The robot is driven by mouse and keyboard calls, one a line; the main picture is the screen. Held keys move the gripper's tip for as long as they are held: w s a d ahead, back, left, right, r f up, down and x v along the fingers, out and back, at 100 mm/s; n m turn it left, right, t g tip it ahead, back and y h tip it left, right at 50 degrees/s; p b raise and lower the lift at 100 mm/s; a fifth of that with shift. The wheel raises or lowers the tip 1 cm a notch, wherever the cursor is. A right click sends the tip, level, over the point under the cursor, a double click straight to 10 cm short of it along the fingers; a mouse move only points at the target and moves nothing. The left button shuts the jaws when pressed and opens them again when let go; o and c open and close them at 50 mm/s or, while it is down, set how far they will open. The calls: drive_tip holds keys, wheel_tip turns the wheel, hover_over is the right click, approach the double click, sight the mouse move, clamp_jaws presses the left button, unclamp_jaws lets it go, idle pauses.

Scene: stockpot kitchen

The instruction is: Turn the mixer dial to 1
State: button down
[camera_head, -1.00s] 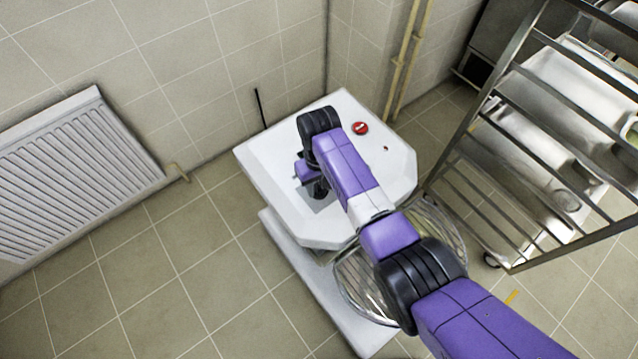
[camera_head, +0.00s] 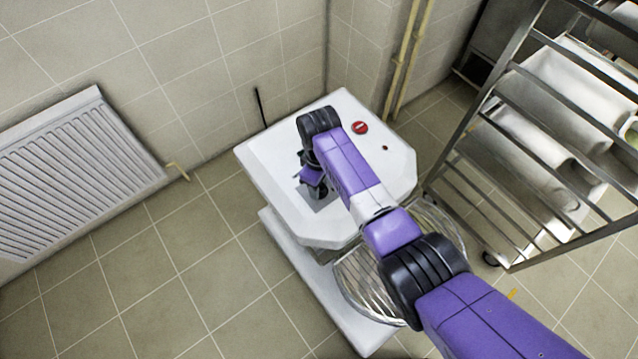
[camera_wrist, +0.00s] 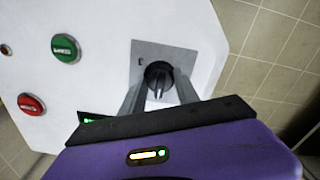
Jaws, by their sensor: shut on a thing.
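The mixer (camera_head: 270,165) is a white floor machine with a broad flat top, below my arm in the head view. In the wrist view its dial (camera_wrist: 158,72) is a round black knob with a raised ridge, set on a grey square plate (camera_wrist: 150,54). My gripper (camera_wrist: 158,90) is shut on the dial, with one finger on each side of it. In the head view my gripper (camera_head: 318,190) is over the mixer's top, and my wrist hides most of the dial. The numbers around the dial are too small or covered to read.
A red button (camera_wrist: 31,104) and a green button (camera_wrist: 65,48) are on the mixer's top, away from the dial. A wire guard (camera_head: 362,280) is below my arm. A metal rack (camera_head: 530,140) stands at the right, a white radiator (camera_head: 75,170) at the left.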

idle(0.4)
drive_tip(key=c, duration=0.9)
unclamp_jaws()
drive_tip(key=shift+r, duration=3.95)
